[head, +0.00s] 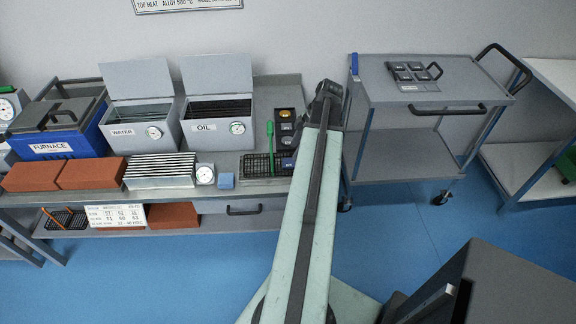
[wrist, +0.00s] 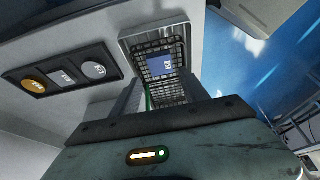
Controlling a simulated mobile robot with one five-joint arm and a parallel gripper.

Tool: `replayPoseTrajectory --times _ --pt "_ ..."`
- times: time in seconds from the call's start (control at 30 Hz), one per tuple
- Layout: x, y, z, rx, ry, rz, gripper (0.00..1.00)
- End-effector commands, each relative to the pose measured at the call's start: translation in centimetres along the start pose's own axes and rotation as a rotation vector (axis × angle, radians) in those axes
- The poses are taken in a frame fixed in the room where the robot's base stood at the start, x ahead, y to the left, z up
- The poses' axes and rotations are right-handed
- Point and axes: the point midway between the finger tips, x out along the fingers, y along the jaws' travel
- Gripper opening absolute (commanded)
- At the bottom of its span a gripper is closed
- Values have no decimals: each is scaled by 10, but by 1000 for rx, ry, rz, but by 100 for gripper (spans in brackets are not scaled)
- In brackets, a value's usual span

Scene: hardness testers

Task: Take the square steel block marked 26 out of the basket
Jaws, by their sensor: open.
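The black wire basket (head: 255,168) stands on the bench, right of the dial gauge. In the wrist view the basket (wrist: 171,94) lies ahead of my gripper (wrist: 162,88), whose jaws are open with nothing between them. A square block with a blue-violet face (wrist: 160,64) sits inside the basket, toward its far end. It carries pale marks too small to read surely. In the head view a small blue face (head: 288,162) shows at the basket's right end, beside my arm. My arm hides part of that area, and the fingertips are not clear there.
The oil tank (head: 217,125) is behind left.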

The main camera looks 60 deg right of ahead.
Motion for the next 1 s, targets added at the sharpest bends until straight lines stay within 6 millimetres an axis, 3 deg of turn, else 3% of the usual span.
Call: replayPoseTrajectory --times 0.03,0.23,0.5,0.73,0.77,0.93,1.0 --pt "10 0 4 2 0 1 53" --pt "14 -1 6 8 0 4 53" --pt "59 -2 10 11 0 5 53" --pt "57 -2 7 12 0 5 53" --pt "57 -2 7 12 0 5 50" --pt "57 -2 7 12 0 5 3" --pt "56 -2 7 12 0 5 0"
